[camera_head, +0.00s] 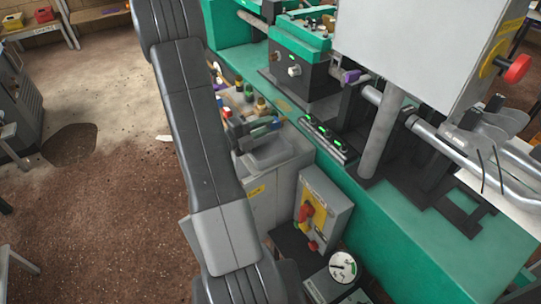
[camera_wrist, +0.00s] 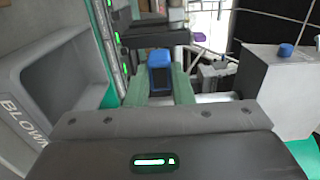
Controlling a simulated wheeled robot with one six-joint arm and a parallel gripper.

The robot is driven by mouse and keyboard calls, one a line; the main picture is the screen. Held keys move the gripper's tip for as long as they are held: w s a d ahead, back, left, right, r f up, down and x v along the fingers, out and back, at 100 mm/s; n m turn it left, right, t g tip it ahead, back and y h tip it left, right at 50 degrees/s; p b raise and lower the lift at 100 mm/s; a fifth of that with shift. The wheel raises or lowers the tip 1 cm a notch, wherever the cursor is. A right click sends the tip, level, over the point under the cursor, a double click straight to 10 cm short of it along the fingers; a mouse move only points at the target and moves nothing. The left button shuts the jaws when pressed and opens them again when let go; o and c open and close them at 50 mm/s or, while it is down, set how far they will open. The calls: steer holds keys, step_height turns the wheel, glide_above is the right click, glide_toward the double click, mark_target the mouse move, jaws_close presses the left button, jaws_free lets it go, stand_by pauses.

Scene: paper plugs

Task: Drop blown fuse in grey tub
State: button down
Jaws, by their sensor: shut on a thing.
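The grey tub (camera_head: 292,158) stands against the green machine in the head view, its open top facing up. In the wrist view the tub (camera_wrist: 35,65) fills the left side, with lettering that reads "BLOWN" on its edge. My gripper (camera_wrist: 160,88) is shut on a blue fuse (camera_wrist: 160,72), which shows between the two pale green fingers. In the head view my gripper (camera_head: 255,130) is near the far side of the tub's opening, and a bit of blue shows there. My arm hides part of the tub's left side. The tub's bottom is not clearly seen.
Several coloured caps (camera_head: 240,97) stand just behind the tub. A strip with green lights (camera_head: 325,138) lies on the machine to the right. A switch box (camera_head: 322,212) with a red knob and a round gauge (camera_head: 343,267) are in front. Open floor lies left.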

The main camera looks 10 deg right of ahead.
steer(key=shift+f+b, duration=1)
steer(key=shift+f, duration=0.3)
steer(key=c, duration=1.2)
jaws_free()
steer(key=v, duration=1.3)
steer(key=shift+s+a, duration=0.1)
steer(key=shift+a, duration=0.3)
steer(key=shift+x, duration=6.9)
steer(key=shift+a, duration=0.1)
